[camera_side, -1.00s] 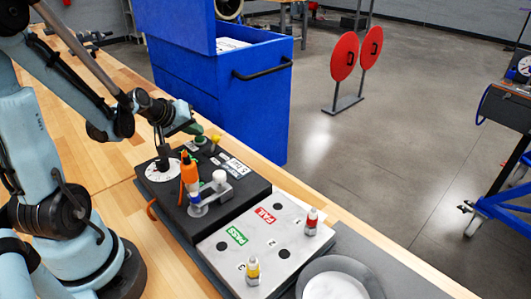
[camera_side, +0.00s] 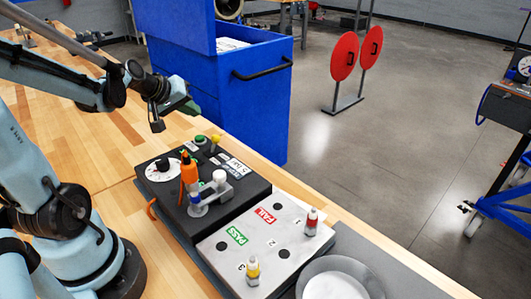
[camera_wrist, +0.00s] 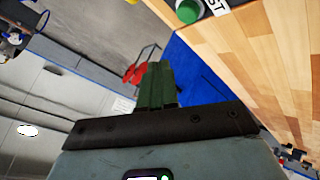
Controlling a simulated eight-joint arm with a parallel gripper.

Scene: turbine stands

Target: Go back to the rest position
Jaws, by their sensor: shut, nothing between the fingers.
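My gripper (camera_side: 190,106) is raised above the back end of the black test box (camera_side: 222,210) in the side view, clear of it. In the wrist view its green fingers (camera_wrist: 157,85) are together with nothing between them. The box carries a white dial with a black knob (camera_side: 162,166), a green button (camera_side: 200,140), a yellow switch (camera_side: 215,140) and an orange-handled tool (camera_side: 189,172). The green button (camera_wrist: 188,11) also shows at the top of the wrist view.
A grey plate (camera_side: 275,262) marked PASS and FAIL holds a red-labelled bottle (camera_side: 312,217) and a yellow one (camera_side: 253,268). A grey bowl (camera_side: 340,280) stands beside it. A blue bin (camera_side: 240,110) stands behind the wooden bench (camera_side: 95,145). The air around my gripper looks free.

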